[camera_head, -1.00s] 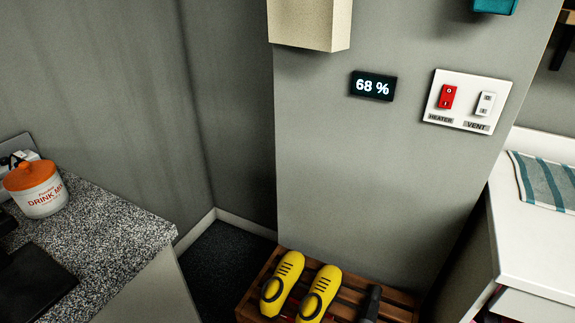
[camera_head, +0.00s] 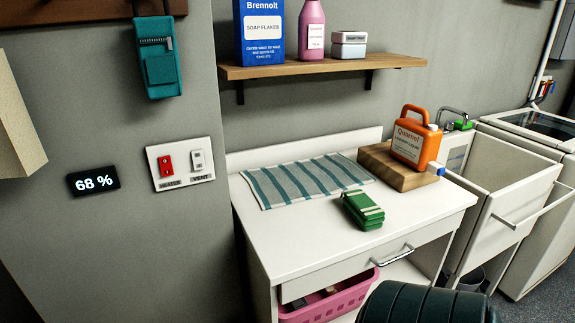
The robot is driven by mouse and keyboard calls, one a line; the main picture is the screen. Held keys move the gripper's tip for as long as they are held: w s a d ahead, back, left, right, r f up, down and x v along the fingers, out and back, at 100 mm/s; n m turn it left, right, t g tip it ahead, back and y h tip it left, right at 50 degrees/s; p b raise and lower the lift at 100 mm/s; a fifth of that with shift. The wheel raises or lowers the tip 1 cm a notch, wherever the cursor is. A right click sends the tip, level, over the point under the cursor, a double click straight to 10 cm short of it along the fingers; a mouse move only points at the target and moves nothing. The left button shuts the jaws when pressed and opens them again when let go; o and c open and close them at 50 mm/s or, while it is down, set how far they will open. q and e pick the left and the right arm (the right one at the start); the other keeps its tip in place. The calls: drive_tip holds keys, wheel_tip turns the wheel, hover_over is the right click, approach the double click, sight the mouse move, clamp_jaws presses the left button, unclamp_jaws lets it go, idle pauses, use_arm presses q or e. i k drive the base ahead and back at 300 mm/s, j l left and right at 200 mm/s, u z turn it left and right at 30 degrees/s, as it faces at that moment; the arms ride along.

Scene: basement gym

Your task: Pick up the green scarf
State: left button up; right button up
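The green scarf (camera_head: 363,210) appears to be the folded green cloth with pale stripes on the white table (camera_head: 290,250). It lies near the table's front edge, right of the middle, next to a striped towel. Neither of my grippers shows in the head view, and nothing touches the scarf.
A striped towel (camera_head: 300,180) lies behind the scarf. An orange jug (camera_head: 412,140) stands on a wooden block (camera_head: 378,166) to its right. A shelf (camera_head: 320,67) hangs above. A pink basket (camera_head: 325,308) sits below. A dark rounded object (camera_head: 425,305) stands in front.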

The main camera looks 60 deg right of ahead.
sight(369, 217)
drive_tip(key=z, duration=2.3)
drive_tip(key=i+l+u, duration=0.15)
drive_tip(key=u, duration=0.2)
drive_tip(key=l+u, duration=0.35)
drive_tip(key=i+l+u, duration=0.1)
drive_tip(key=l+u, duration=0.25)
